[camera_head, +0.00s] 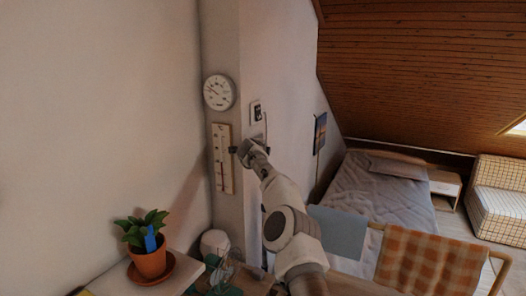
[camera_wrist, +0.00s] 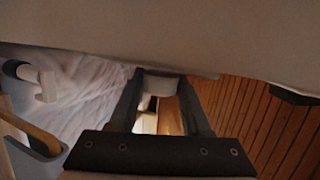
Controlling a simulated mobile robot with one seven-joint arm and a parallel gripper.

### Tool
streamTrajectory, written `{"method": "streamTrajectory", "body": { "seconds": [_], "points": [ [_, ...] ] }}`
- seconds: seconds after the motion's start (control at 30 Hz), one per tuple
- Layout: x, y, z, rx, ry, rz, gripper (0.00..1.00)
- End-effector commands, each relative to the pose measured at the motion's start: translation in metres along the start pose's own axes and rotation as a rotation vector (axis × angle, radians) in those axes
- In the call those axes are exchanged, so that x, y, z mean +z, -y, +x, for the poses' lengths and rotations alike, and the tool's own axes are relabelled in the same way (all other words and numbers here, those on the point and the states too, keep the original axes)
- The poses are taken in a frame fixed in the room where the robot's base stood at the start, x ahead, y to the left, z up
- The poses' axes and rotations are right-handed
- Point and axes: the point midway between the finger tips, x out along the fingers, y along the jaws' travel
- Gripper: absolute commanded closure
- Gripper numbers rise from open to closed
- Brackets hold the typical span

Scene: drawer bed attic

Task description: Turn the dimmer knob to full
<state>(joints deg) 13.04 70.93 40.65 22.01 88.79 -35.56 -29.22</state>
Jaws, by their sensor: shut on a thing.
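My gripper (camera_head: 246,149) is at the wall corner at the end of my raised arm, just below a small white plate with a dark face (camera_head: 257,111). In the wrist view its two dark fingers (camera_wrist: 162,80) stand either side of a pale, rounded piece, which appears to be the dimmer knob (camera_wrist: 160,85). The gripper is shut on this knob. In the head view the knob is hidden by the gripper, and I cannot read its turn setting.
A round dial (camera_head: 219,92) and a thermometer (camera_head: 222,160) hang left of my gripper. Below are a potted plant (camera_head: 150,260) and a glass jar (camera_head: 228,268).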

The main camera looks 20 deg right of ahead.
Motion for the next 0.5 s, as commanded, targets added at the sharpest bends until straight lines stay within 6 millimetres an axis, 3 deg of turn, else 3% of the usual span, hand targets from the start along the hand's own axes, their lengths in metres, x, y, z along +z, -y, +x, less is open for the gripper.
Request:
{"method": "streamTrajectory", "body": {
  "seconds": [0.1, 0.13, 0.27, 0.5],
  "points": [
    [-0.001, -0.0006, 0.0004, 0.001, -0.003, -0.003, 1.0],
    [-0.0011, -0.0006, 0.0004, 0.0, -0.003, -0.003, 0.49],
    [-0.0009, -0.0005, 0.0004, 0.0, -0.003, -0.002, 0.26],
    [-0.0005, -0.0003, 0.0002, 0.0, -0.001, -0.002, 0.23]
  ]
}}
